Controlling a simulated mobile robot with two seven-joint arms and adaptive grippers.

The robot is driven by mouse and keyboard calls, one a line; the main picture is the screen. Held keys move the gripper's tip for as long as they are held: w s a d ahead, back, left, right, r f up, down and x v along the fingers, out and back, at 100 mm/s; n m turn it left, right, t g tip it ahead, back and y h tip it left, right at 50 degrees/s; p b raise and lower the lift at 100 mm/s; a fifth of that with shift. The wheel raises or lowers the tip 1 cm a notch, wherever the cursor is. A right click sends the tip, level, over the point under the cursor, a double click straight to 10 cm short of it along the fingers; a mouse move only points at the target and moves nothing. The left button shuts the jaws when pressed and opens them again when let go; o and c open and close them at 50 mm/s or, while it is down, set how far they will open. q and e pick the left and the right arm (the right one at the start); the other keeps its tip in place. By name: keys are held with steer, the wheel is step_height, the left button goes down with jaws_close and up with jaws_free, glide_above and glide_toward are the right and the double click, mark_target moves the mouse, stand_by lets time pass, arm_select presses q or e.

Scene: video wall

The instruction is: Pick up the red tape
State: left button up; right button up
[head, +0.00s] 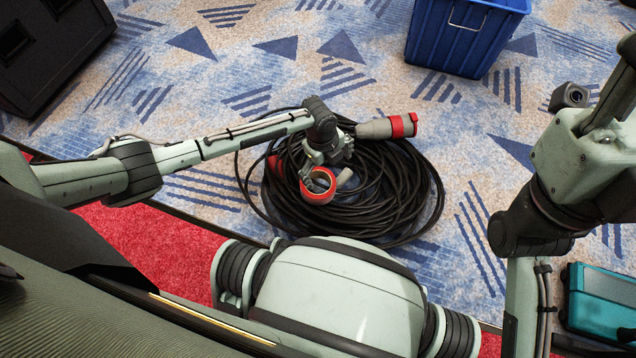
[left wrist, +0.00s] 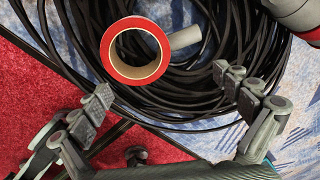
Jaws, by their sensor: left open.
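A roll of red tape (head: 318,185) with a pale cardboard core rests on a coil of black cable (head: 400,205) on the carpet. The tape also shows in the left wrist view (left wrist: 135,50), above and between the fingertips there. My left gripper (head: 328,165) is over the coil, very close to the tape in the head view. In the left wrist view my left gripper (left wrist: 165,95) has its fingers wide apart with nothing between them. The fingers do not appear to touch the tape. My right arm is at the right of the head view, but its gripper fingers do not show.
A grey and red cable connector (head: 385,128) lies on the coil's far side. A blue bin (head: 465,35) stands at the back right. A black case (head: 45,50) is at the back left and a teal box (head: 600,303) at the lower right. Patterned carpet around the coil is clear.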

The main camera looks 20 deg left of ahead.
mark_target(317, 188)
arm_select(q)
steer(key=shift+m+g+y, duration=0.3)
steer(key=shift+g+y, duration=0.2)
steer(key=a+f+b, duration=0.1)
steer(key=f, duration=0.1)
steer(key=a+f+b, duration=0.1)
steer(key=f, duration=0.2)
steer(key=s+a+f+b, duration=0.1)
steer(key=f+b, duration=0.1)
steer(key=f, duration=0.1)
steer(key=shift+f, duration=0.25)
steer(key=c, duration=1.2)
